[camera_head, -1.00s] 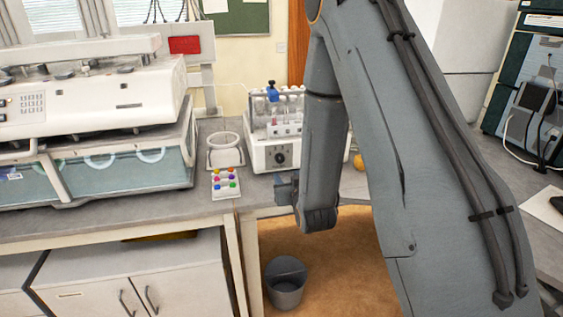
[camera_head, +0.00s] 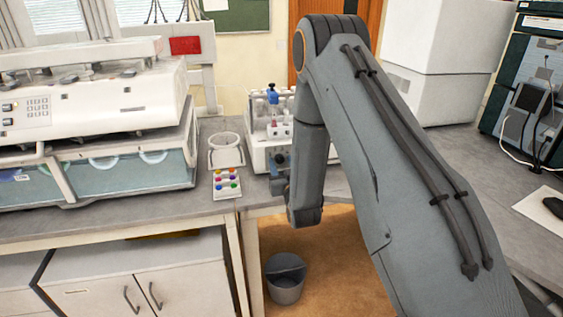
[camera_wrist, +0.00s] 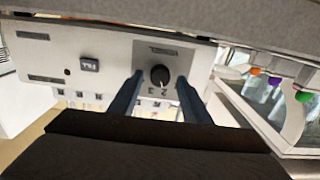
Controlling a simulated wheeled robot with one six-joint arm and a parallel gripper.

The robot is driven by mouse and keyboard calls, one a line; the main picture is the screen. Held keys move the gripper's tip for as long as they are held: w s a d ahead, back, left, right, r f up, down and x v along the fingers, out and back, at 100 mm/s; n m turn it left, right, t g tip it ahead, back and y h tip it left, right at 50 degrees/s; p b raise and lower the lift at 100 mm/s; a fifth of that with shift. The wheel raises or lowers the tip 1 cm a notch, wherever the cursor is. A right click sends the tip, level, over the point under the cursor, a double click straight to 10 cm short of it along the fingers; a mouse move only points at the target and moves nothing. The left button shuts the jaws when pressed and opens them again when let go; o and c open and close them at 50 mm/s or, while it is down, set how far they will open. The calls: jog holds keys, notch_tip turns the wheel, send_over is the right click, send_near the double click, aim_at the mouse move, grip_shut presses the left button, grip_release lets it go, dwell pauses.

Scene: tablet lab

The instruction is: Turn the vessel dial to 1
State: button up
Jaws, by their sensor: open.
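The white vessel unit (camera_head: 258,158) with the dial stands at the back of the bench, with glassware on top. The dial (camera_wrist: 159,76) is a round black knob on its front panel in the wrist view, which shows the panel upside down. Its pale mark points toward the picture's bottom, near small printed numerals; I cannot tell exactly which one it meets. My gripper (camera_wrist: 158,80) is open, one finger on each side of the dial; contact cannot be told. In the head view my gripper (camera_head: 280,176) is in front of the unit and hides the dial.
A pad with coloured buttons (camera_head: 227,188) and a white ring-shaped holder (camera_head: 225,163) are just left of the unit. A large white machine (camera_head: 90,110) fills the bench's left side. A grey bin (camera_head: 285,286) stands on the floor below.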

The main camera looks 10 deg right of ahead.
jog(key=shift+w, duration=0.1)
jog(key=c, duration=1)
jog(key=shift+c, duration=0.2)
jog(key=n+b, duration=0.3)
jog(key=n, duration=0.1)
jog(key=shift+f, duration=0.1)
jog(key=shift+a+n+b, duration=0.1)
jog(key=shift+n+b, duration=0.8)
jog(key=shift+n, duration=1.1)
jog(key=o, duration=1)
